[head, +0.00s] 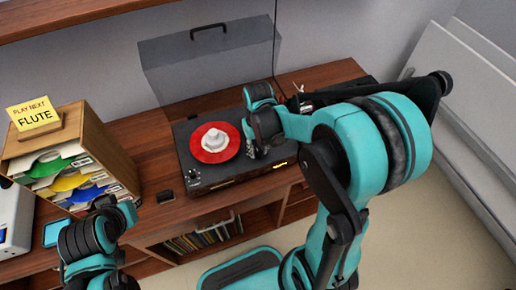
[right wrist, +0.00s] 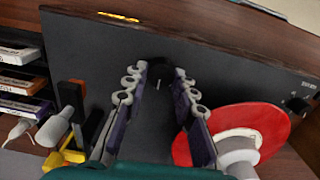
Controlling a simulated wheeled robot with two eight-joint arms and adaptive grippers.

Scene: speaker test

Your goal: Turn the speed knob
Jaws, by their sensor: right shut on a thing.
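A black turntable deck (head: 230,180) with a red record (head: 208,156) lies on the wooden cabinet. My right gripper (head: 257,150) is over the deck's right part in the head view and hides what is under it. In the right wrist view, a dark round knob (right wrist: 161,80) with a pale pointer line sits between the fingers of my right gripper (right wrist: 161,78), shut on it. A second knob (right wrist: 297,103) has lettering beside it that I cannot read. My left gripper (head: 112,208) is at the lower left, apart from the deck; its fingers are unclear.
The tonearm (right wrist: 68,120) stands close beside my right gripper in the wrist view. A clear lid (head: 207,62) rises behind the deck. A wooden sleeve rack (head: 102,140) with a yellow "PLAY NEXT FLUTE" note (head: 34,113) stands to the left.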

